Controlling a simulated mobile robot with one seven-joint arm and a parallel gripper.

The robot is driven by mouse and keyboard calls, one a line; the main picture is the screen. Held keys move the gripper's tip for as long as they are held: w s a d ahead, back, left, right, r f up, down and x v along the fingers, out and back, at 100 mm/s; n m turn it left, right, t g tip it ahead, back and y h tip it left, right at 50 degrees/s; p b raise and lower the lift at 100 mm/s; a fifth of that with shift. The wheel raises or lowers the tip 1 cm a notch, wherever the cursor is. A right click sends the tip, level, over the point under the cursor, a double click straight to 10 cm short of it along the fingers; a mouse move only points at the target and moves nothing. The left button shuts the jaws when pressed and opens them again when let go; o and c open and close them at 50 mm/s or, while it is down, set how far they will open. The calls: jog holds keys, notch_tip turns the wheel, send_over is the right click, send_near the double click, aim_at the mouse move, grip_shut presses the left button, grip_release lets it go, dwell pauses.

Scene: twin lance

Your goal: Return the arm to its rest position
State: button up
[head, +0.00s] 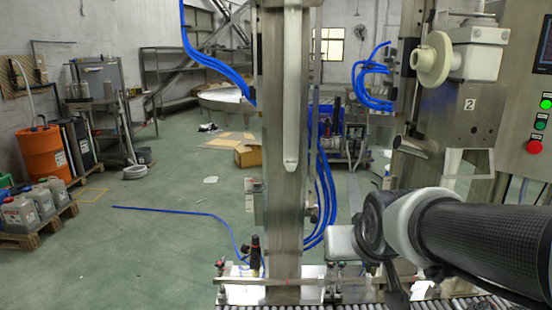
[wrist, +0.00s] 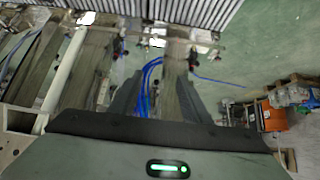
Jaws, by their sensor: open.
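My arm (head: 480,240) reaches in from the lower right of the head view, a dark textured link ending in a white and black joint. It lies in front of the machine, above the roller conveyor. My gripper (wrist: 160,95) shows in the wrist view as two dark fingers set apart, with nothing seen held between them. A green light glows on its body. In the head view the fingers cannot be made out clearly.
A steel column (head: 283,215) with blue hoses stands left of my arm. A control panel (head: 530,110) with buttons is at the right. The roller conveyor (head: 350,305) runs along the bottom. Containers (head: 20,212) on a pallet and an orange drum (head: 44,153) stand left; green floor between is mostly clear.

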jog(key=s+r+g, duration=0.1)
jog(key=s+g, duration=0.2)
jog(key=s, duration=1.2)
notch_tip(320, 180, up, 25)
jog(key=p, duration=2.5)
jog(key=shift+w+r, duration=0.15)
jog(key=shift+w, duration=0.1)
